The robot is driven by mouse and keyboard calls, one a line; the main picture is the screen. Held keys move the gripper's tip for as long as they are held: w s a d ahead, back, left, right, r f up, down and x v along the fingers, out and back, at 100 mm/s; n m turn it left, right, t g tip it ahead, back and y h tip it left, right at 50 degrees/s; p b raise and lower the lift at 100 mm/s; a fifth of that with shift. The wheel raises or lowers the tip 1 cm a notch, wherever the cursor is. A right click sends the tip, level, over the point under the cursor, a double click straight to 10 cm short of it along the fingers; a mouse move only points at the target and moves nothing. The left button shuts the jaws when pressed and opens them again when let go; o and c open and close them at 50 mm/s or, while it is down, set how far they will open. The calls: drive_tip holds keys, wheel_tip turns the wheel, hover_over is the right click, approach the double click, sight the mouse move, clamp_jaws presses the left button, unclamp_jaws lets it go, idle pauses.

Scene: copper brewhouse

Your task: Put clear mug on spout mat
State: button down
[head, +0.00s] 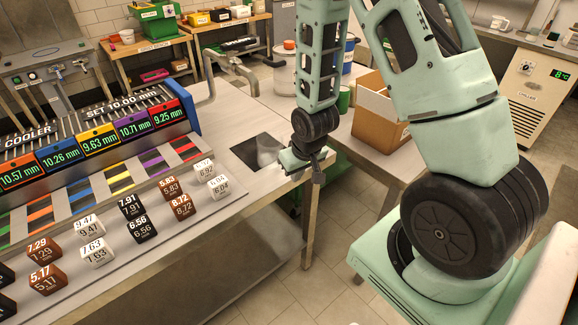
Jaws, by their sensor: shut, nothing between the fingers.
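A dark square mat (250,146), which looks like the spout mat, lies flat on the steel bench between the cooler and my arm. A faint, see-through shape (268,157) shows over its right part; it looks like the clear mug, but its outline is hard to make out. My gripper (285,166) is low at the bench's right edge, just right of this shape. It is shut and empty. My gripper's wrist hides part of the bench edge, and I cannot tell whether the fingers touch the shape.
The cooler (90,117) and several numbered cubes (131,204) fill the bench's left side. A cardboard box (381,112) stands on the table to the right. A bent metal pipe (233,66) rises behind the mat. Open floor (345,250) lies before the bench.

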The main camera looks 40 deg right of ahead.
sight(273, 155)
drive_tip(key=shift+w+d+f+p, duration=0.15)
drive_tip(key=shift+w+p, duration=0.1)
drive_tip(key=shift+w, duration=0.45)
drive_tip(key=shift+w+f+p, duration=0.2)
drive_tip(key=shift+w+p, duration=0.1)
drive_tip(key=shift+w, duration=0.45)
drive_tip(key=shift+w+d+f+p, duration=0.15)
drive_tip(key=shift+w+p, duration=0.1)
drive_tip(key=shift+w, duration=0.45)
